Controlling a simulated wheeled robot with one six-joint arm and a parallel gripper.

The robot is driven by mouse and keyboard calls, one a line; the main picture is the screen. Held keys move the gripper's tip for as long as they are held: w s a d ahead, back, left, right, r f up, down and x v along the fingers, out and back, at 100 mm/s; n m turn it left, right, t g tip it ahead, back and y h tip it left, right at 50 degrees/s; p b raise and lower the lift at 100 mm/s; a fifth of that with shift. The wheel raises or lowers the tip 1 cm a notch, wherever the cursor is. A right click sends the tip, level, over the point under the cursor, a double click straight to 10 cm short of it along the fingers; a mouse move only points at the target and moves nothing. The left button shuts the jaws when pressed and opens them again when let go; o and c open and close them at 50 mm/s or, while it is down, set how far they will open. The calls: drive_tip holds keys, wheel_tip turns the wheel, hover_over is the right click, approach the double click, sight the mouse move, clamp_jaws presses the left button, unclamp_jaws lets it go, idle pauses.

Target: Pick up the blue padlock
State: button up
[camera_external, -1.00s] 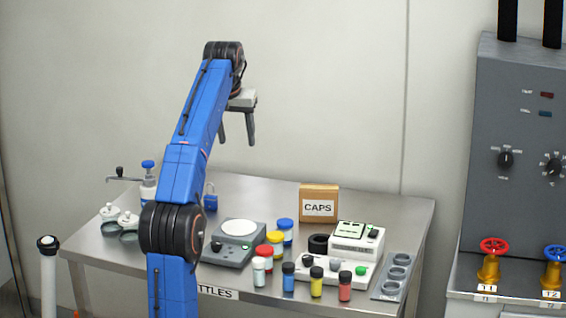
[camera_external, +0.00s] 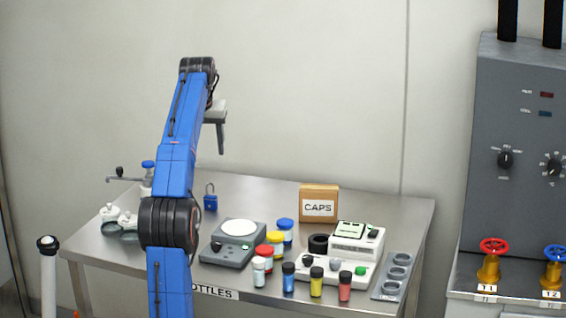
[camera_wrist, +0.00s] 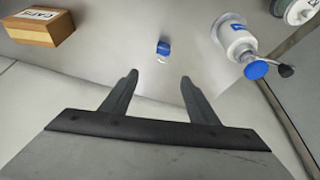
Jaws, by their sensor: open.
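The blue padlock (camera_external: 210,202) stands on the steel table, just right of my arm's lower part in the external view, its shackle up. In the wrist view the padlock (camera_wrist: 163,48) is small and lies beyond the fingertips, roughly in line with the gap between them. My gripper (camera_wrist: 158,80) is open and empty, its two fingers spread. In the external view my gripper (camera_external: 221,150) hangs high above the table near the padlock, fingers pointing down; one finger shows clearly, the other is mostly hidden by my arm.
The steel table (camera_external: 390,215) also holds a CAPS box (camera_external: 319,204), a scale (camera_external: 232,243), several bottles and a white device (camera_external: 356,242). A blue-topped dispenser (camera_wrist: 240,43) stands near the padlock. The surface around the padlock is clear.

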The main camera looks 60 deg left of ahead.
wheel_tip(320, 180, down, 2)
hover_over(211, 196)
drive_tip(key=d, duration=0.2)
wheel_tip(211, 196, down, 10)
drive_tip(key=shift+s+x, duration=0.2)
drive_tip(key=shift+x, duration=0.75)
drive_tip(key=shift+s+x, duration=0.2)
drive_tip(key=shift+x, duration=0.8)
drive_tip(key=shift+s+x, duration=0.2)
drive_tip(key=shift+x, duration=0.75)
drive_tip(key=shift+a, duration=0.15)
drive_tip(key=c, duration=1.2)
